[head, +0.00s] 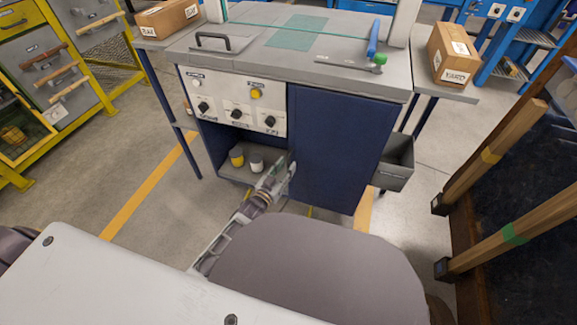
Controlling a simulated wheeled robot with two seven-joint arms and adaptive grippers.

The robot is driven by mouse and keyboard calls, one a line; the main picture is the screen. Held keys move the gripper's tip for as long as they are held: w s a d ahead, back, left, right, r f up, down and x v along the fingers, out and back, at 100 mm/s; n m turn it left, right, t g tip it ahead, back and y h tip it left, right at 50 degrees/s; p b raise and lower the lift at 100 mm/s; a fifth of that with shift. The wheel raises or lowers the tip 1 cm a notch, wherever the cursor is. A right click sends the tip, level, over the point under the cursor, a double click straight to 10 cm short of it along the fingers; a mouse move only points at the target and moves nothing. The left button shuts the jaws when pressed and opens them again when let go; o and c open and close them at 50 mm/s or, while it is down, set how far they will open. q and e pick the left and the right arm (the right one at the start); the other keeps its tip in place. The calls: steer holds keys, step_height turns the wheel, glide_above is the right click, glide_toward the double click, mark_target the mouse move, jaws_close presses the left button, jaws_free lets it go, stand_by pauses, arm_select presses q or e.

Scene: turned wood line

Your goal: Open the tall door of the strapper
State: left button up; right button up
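The strapper (265,55) stands ahead of me, with a grey top and a dark blue body. Its tall door (340,145) is the dark blue panel on the right of its front, and it looks closed, flush with the body. My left gripper (280,172) is at the lower left edge of the tall door, in front of the open shelf. Its fingers are small and seen from behind, so I cannot tell whether they are apart or touch the door. Any handle there is hidden behind the gripper. My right gripper is out of view.
A control panel (237,103) with knobs is left of the door. Below it, an open shelf (229,172) holds two small containers. A grey bin (397,163) hangs on the strapper's right side. Cardboard boxes (453,55) flank the top. Floor left of the strapper is clear.

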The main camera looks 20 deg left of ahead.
arm_select(q)
steer(key=shift+b+x, duration=0.4)
steer(key=shift+x, duration=0.85)
jaws_close()
